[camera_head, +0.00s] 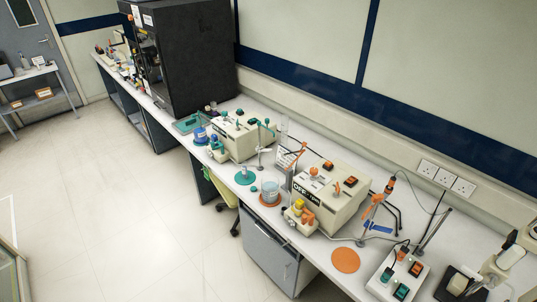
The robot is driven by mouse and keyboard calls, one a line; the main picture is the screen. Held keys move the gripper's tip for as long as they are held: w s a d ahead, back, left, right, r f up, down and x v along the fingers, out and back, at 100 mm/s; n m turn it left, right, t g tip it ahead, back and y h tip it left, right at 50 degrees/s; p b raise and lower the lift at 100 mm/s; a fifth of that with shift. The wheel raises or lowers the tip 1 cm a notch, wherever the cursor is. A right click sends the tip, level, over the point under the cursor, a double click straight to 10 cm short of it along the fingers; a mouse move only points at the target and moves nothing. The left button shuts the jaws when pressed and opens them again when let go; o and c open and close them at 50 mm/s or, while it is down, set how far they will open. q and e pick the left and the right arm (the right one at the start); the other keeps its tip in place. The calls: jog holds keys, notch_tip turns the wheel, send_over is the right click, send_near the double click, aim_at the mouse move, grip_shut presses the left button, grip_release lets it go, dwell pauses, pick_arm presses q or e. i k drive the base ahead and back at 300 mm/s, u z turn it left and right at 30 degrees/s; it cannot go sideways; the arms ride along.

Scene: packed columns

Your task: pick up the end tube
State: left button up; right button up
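I cannot make out an end tube for certain. A small pale rack-like piece (287,158) stands between the two cream instruments, too small to tell whether it holds tubes. A thin upright rod with an orange clamp (376,199) stands right of the nearer instrument. A clear upright vessel (284,128) stands behind, near the wall. Neither of my grippers shows in this view.
A long white bench runs along the wall. It carries a cream instrument with green knobs (240,135), one with orange knobs (325,190), a beaker (270,191), an orange disc (345,260) and a switch box (398,273). The floor (120,220) at left is clear.

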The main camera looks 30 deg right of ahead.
aim_at(244, 167)
jog(key=z, duration=0.65)
jog(key=i, duration=1.75)
jog(key=z, duration=0.55)
